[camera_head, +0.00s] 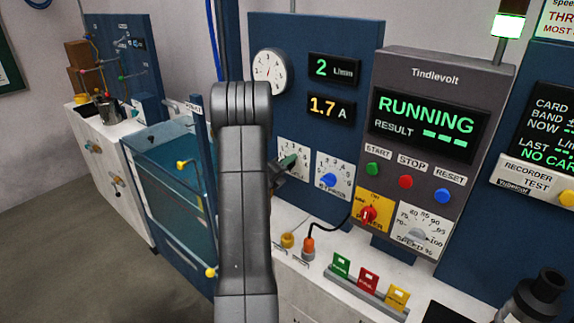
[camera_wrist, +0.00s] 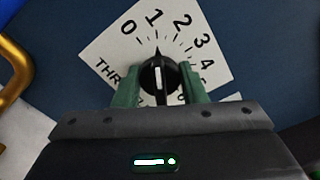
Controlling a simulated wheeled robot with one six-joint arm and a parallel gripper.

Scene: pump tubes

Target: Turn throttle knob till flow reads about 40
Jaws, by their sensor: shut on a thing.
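The black throttle knob (camera_wrist: 158,76) stands on a white dial plate (camera_wrist: 104,46) marked "THR…" with numbers from 0 upward. Its pointer tip aims at about 1. My gripper (camera_wrist: 160,88) has its green fingers on both sides of the knob and is shut on it. In the head view my gripper (camera_head: 288,163) is at the throttle dial plate (camera_head: 289,147), and the knob is hidden behind the fingers. The green flow display (camera_head: 334,69) reads 2 L/min.
An amber display (camera_head: 330,106) reads 1.7 A. The grey Tindlevolt panel (camera_head: 437,73) shows RUNNING. A blue knob (camera_head: 328,180) sits right beside the throttle dial. Below are a red power switch (camera_head: 368,214) and a speed dial (camera_head: 417,233). A glass-sided tank (camera_head: 172,180) stands left of my arm.

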